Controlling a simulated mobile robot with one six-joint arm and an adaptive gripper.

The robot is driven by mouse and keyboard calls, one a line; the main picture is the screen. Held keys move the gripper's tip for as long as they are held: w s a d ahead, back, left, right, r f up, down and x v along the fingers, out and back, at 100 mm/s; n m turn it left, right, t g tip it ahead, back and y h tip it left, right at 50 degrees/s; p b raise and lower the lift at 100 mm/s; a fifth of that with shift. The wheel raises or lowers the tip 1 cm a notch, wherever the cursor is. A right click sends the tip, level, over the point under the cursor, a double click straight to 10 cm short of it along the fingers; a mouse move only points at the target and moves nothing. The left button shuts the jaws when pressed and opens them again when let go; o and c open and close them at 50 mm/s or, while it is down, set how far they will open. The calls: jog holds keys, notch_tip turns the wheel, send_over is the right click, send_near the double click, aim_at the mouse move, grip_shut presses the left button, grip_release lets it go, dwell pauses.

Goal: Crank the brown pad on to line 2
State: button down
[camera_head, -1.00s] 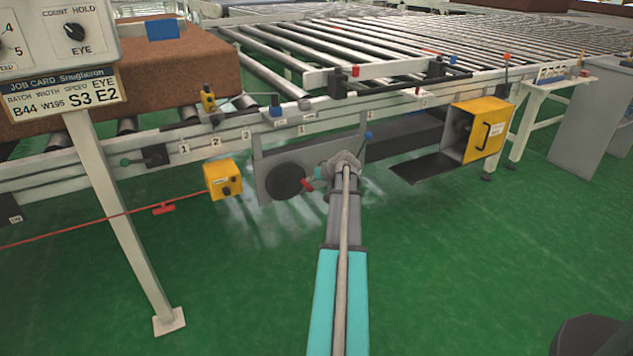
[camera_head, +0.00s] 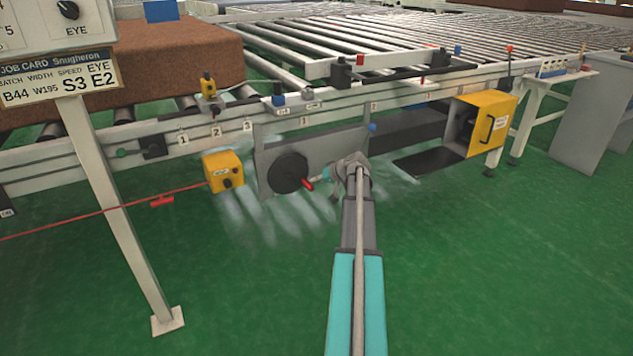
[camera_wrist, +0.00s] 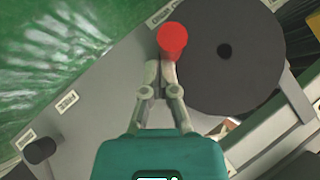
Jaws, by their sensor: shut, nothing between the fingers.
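The brown pad (camera_head: 190,68) lies on rollers at the upper left of the head view, its right end near the plates 1, 2 (camera_head: 216,132) and 3 on the rail. Another plate 2 (camera_head: 374,106) shows farther right. The crank is a black disc (camera_head: 288,173) with a red handle (camera_head: 308,184), on a grey panel under the rail. My gripper (camera_head: 329,182) is just right of the handle. In the wrist view, my gripper (camera_wrist: 160,67) is shut and empty, its tips close to the red handle (camera_wrist: 173,40) beside the disc (camera_wrist: 220,80). Whether they touch is unclear.
A yellow box (camera_head: 222,172) hangs left of the crank, with a red cord (camera_head: 120,212) running left. A yellow cabinet (camera_head: 488,122) with a dark open flap is at right. The job card post (camera_head: 120,210) stands at left. The green floor in front is clear.

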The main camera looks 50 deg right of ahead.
aim_at(312, 188)
jog(key=shift+w+a+f+b, duration=0.15)
jog(key=shift+a+f+b, duration=0.2)
jog(key=shift+f+b, duration=0.3)
jog(key=shift+w+a+f+b, duration=0.1)
jog(key=shift+a+f+b, duration=0.25)
jog(key=shift+f, duration=0.4)
jog(key=shift+d, duration=0.1)
jog(key=s+d+r+p, duration=0.3)
jog(key=s+d, duration=0.4)
jog(key=s, duration=0.3)
jog(key=shift+d+r+p, duration=0.2)
jog(key=shift+r+p, duration=0.2)
jog(key=shift+r, duration=0.05)
dwell(0.5)
